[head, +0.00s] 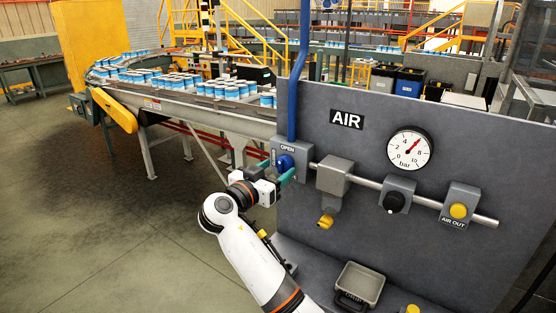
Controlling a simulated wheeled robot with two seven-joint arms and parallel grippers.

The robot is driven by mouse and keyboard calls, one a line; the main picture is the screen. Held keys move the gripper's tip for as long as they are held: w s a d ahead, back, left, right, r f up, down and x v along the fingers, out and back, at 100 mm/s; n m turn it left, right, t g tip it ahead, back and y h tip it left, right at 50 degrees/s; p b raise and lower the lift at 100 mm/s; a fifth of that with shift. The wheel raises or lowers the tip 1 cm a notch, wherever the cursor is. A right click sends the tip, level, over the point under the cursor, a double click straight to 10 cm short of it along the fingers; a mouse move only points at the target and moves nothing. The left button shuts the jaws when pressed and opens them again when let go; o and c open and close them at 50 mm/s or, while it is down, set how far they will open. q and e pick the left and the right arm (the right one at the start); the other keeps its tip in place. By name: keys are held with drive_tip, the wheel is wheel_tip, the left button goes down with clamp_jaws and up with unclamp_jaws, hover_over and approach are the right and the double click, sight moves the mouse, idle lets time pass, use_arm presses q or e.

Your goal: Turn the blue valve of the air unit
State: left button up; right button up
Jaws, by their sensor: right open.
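The blue valve (284,162) sits on a grey box at the left end of the air unit's pipe, below an "OPEN" label. The air unit is a grey panel (330,90) with an "AIR" sign and a round pressure gauge (409,149). My right gripper (281,175) is open, with its green-tipped fingers at the valve, one to the left and one below right. I cannot tell whether the fingers touch the valve. My left gripper is not in view.
A filter block (335,176), a black knob (394,202) and a yellow button (458,211) follow along the pipe. A grey tray (360,285) lies on the ledge below. The floor at left is clear.

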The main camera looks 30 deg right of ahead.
drive_tip(key=shift+w+d+r, duration=0.15)
drive_tip(key=shift+d, duration=0.55)
drive_tip(key=shift+w+d, duration=0.1)
drive_tip(key=shift+c, duration=0.2)
drive_tip(key=c, duration=0.9)
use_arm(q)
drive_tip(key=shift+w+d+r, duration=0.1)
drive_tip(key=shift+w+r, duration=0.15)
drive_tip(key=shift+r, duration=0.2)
use_arm(e)
drive_tip(key=shift+c, duration=0.2)
